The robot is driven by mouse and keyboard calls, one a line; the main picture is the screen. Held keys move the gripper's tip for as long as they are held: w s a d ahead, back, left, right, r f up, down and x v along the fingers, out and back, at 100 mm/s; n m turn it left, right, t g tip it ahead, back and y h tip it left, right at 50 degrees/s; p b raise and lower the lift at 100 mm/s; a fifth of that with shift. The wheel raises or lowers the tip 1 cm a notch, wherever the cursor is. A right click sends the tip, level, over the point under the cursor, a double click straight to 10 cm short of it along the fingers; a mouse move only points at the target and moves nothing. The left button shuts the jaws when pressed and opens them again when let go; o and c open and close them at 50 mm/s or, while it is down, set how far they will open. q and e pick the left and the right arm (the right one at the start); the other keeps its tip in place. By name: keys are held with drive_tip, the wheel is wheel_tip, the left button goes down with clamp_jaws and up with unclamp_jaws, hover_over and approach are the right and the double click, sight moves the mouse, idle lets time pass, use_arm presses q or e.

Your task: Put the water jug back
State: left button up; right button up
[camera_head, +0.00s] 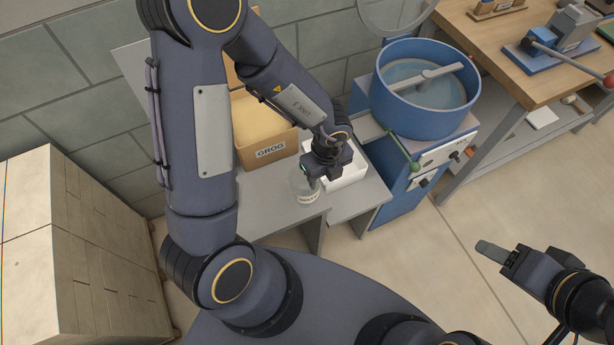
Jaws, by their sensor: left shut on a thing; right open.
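The water jug (303,192) is a small clear vessel with a pale label. It is at the front part of the grey shelf in the middle of the view. My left gripper (314,172) is shut on the jug's upper part, and its wrist and fingers hide part of it. The jug looks upright. I cannot tell whether its base touches the shelf. My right gripper (495,252) is open and empty above the floor at the lower right.
A cardboard box marked GROG (270,153) and a white container (349,175) stand close behind and beside the jug on the grey shelf (262,208). A blue mixer (415,128) stands to the right. Stacked pale blocks (75,250) are at left. The floor (425,265) is clear.

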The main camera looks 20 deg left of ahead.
use_arm(q)
drive_tip(key=a+f, duration=0.1)
drive_tip(key=w+a+f, duration=0.1)
drive_tip(key=a+f, duration=0.1)
drive_tip(key=w+a+f, duration=0.1)
drive_tip(key=f, duration=0.1)
drive_tip(key=shift+w+a+f, duration=0.15)
drive_tip(key=shift+w+f, duration=0.05)
drive_tip(key=shift+w, duration=0.05)
drive_tip(key=f, duration=0.3)
drive_tip(key=shift+w+a+f, duration=0.15)
drive_tip(key=shift+a, duration=0.2)
drive_tip(key=shift+f, duration=0.35)
drive_tip(key=shift+f, duration=0.1)
drive_tip(key=o, duration=1.4)
